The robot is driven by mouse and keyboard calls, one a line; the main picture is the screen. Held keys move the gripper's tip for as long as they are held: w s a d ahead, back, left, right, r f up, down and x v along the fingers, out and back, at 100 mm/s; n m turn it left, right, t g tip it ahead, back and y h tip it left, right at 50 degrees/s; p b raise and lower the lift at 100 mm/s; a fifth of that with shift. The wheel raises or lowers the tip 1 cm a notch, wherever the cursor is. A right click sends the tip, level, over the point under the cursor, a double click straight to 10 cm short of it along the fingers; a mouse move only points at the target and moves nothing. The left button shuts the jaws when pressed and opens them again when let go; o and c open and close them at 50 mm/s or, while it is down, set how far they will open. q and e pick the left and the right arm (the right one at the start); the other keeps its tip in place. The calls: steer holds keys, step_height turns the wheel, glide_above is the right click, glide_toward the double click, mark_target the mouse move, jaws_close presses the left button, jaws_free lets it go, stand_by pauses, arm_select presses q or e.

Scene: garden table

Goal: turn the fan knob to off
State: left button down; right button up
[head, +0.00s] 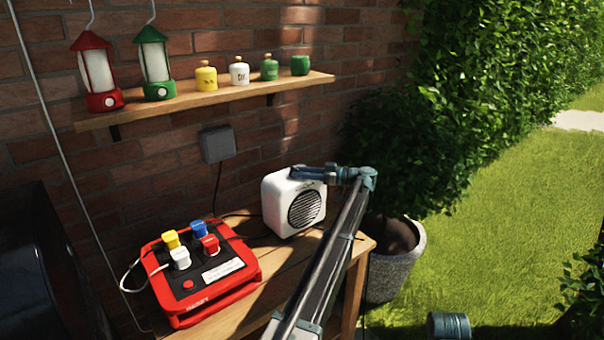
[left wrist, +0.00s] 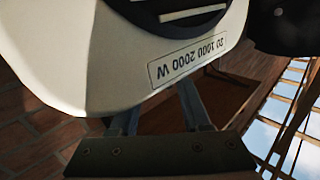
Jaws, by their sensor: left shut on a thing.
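The white fan heater (head: 277,205) with a round dark grille stands on the wooden table in the head view. My left gripper (head: 297,172) is at its top edge, with the arm reaching in from the bottom. In the left wrist view the heater (left wrist: 95,75) fills the top, with an upside-down label reading "1000 2000 W". The left gripper's fingers (left wrist: 160,115) are apart and run up to the heater's edge, where their tips are hidden. The fan knob is hidden in both views, so its setting cannot be read.
A red power box (head: 240,279) with several coloured plugs stands left of the heater on the wooden table (head: 262,250). A shelf (head: 190,103) with lanterns and jars hangs above. A grey planter (head: 398,272) stands right of the table.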

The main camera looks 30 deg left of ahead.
arm_select(q)
steer(key=shift+c, duration=1.8)
jaws_free()
steer(key=v, duration=0.7)
steer(key=shift+d, duration=0.2)
